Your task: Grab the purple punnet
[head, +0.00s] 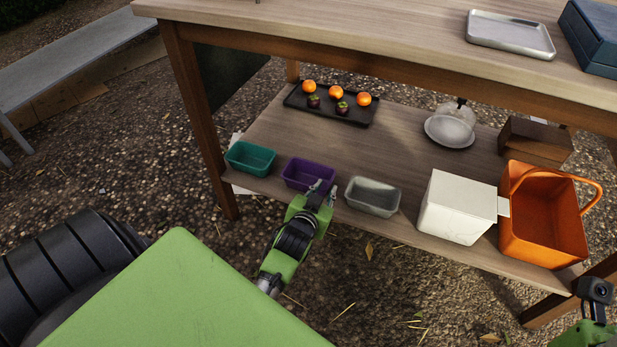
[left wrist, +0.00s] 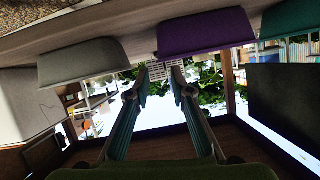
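The purple punnet (head: 308,174) sits upright at the front edge of the lower shelf (head: 420,165), between a teal punnet (head: 250,158) and a grey punnet (head: 372,196). My left gripper (head: 324,188) is at the punnet's front right corner in the head view, overlapping its near side. In the left wrist view, which looks upside down, its two fingers (left wrist: 160,82) are apart with nothing between them. The purple punnet (left wrist: 205,34) shows there above and just right of the fingertips. Contact cannot be told. My right gripper's fingers are not visible.
A white box (head: 457,207) and an orange basket (head: 545,215) stand right on the shelf. A black tray (head: 330,107) with fruit and a glass dome (head: 451,125) lie behind. The upper tabletop (head: 370,30) overhangs the shelf. A table leg (head: 200,120) stands left.

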